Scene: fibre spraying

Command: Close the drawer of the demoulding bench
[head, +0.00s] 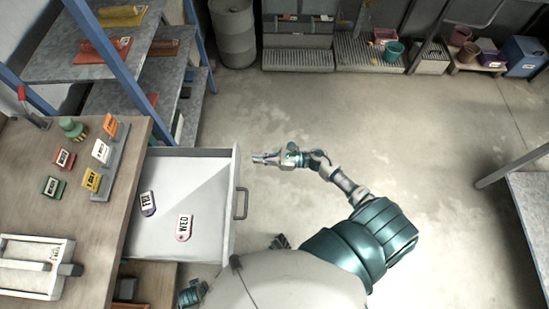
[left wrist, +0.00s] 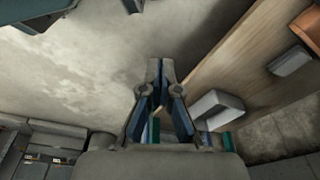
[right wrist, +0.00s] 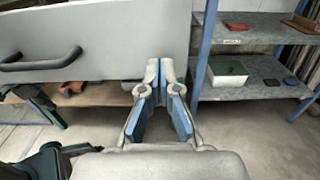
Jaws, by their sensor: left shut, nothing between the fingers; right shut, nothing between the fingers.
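The drawer (head: 185,240) of the demoulding bench (head: 60,150) stands open, pulled out to the right. Inside lie a white-and-red "WED" tag (head: 184,227) and a dark tag (head: 148,203). Its front carries a dark handle (head: 241,203), which also shows in the right wrist view (right wrist: 40,62). My right gripper (head: 258,159) is shut and empty, just outside the far end of the drawer front (right wrist: 110,40); contact cannot be told. My left gripper (left wrist: 160,68) is shut and empty in the left wrist view, beside a wooden panel.
Several coloured tags stand on the bench top, with a white tray (head: 35,265) at its near end. A blue-framed shelf (head: 110,60) stands behind the drawer. A grey table (head: 530,205) is at the right.

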